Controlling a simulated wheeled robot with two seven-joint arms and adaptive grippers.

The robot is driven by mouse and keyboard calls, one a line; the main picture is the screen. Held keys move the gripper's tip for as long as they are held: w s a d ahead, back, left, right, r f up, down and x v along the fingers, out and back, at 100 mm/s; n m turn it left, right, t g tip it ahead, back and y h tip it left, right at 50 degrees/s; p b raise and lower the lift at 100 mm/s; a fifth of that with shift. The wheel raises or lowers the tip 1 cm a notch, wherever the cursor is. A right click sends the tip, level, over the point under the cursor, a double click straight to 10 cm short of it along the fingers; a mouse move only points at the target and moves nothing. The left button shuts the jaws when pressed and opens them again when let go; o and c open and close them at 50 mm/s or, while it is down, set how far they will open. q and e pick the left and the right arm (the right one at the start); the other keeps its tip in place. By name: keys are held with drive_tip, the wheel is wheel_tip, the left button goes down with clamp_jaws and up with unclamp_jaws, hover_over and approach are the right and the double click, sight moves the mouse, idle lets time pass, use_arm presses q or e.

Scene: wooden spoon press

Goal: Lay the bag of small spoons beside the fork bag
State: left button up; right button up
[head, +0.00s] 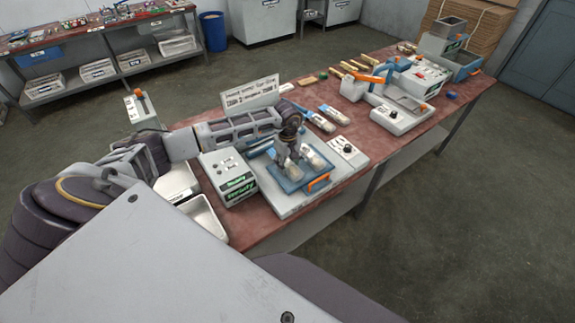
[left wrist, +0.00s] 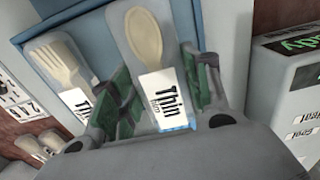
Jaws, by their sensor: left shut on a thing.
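My left gripper (head: 292,160) is over the blue tray (head: 292,188) of the sealing machine. In the left wrist view its green-lined fingers (left wrist: 155,98) are closed on the sides of the spoon bag (left wrist: 146,40), a clear bag with a pale wooden spoon and a white "Thin" label. The fork bag (left wrist: 62,62), with a wooden fork and a similar label, lies in the tray beside it, close to one finger. I cannot tell whether the spoon bag touches the tray floor. My right gripper is not in view.
A white control box (head: 228,176) stands left of the tray, and a small box with a knob (head: 347,151) at its right. Further bags (head: 320,122) lie behind on the red table (head: 262,228). An orange handle (head: 319,183) is on the tray's front. A sign (head: 249,92) stands behind my arm.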

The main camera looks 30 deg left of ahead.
sight(287, 163)
use_arm(q)
drive_tip(key=shift+f, duration=0.65)
drive_tip(key=shift+f, duration=0.15)
drive_tip(key=o, duration=0.9)
drive_tip(key=shift+o, duration=0.2)
drive_tip(key=shift+r, duration=0.3)
wheel_tip(287, 163, up, 12)
drive_tip(key=b, duration=0.2)
drive_tip(key=shift+f, duration=0.15)
